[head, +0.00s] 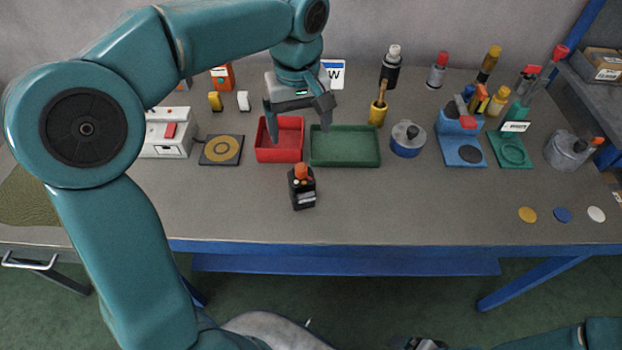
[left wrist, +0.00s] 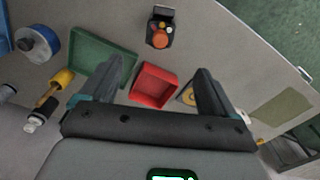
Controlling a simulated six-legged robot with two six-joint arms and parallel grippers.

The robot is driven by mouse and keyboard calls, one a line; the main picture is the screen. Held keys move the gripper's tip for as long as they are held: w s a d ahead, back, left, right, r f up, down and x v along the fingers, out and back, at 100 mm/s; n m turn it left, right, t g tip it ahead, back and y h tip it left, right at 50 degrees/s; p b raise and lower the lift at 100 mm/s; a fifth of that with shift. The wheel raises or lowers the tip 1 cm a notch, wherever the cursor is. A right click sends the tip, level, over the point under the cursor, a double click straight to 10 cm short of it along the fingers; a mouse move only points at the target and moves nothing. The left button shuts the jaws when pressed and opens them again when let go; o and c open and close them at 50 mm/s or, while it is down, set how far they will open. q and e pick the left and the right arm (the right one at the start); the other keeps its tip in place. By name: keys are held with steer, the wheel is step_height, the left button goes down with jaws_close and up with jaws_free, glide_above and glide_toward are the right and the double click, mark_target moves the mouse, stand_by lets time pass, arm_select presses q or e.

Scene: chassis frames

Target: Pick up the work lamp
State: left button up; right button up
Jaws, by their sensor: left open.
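A small black block-shaped thing with an orange top, which looks like the work lamp (head: 303,196), stands near the front middle of the bench. It also shows at the top of the left wrist view (left wrist: 160,26). My left gripper (head: 299,127) is open and empty, above the red and green trays and farther back than the lamp. In the left wrist view my open fingers (left wrist: 157,72) point toward the lamp, clear of it. Part of what looks like my right gripper (head: 418,343) shows at the bottom edge; its jaws are not clear.
A red tray (head: 267,153) and a green tray (head: 345,163) lie behind the lamp. A blue-and-grey pot (head: 407,142), a yellow-handled tool (head: 378,108) and several bottles stand farther right. The bench (head: 400,205) around the lamp is clear; its front edge is close.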

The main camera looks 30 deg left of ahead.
mark_target(301, 178)
arm_select(q)
steer(key=f, duration=1.1)
steer(key=shift+a, duration=0.4)
steer(key=shift+s+f, duration=0.1)
steer(key=shift+f, duration=0.15)
steer(key=f, duration=0.5)
steer(key=shift+w+d+p, duration=0.2)
steer(key=shift+d+p, duration=0.1)
steer(key=shift+p, duration=0.05)
steer(key=shift+s+d+r, duration=0.1)
steer(key=shift+s, duration=0.05)
steer(key=c, duration=1.3)
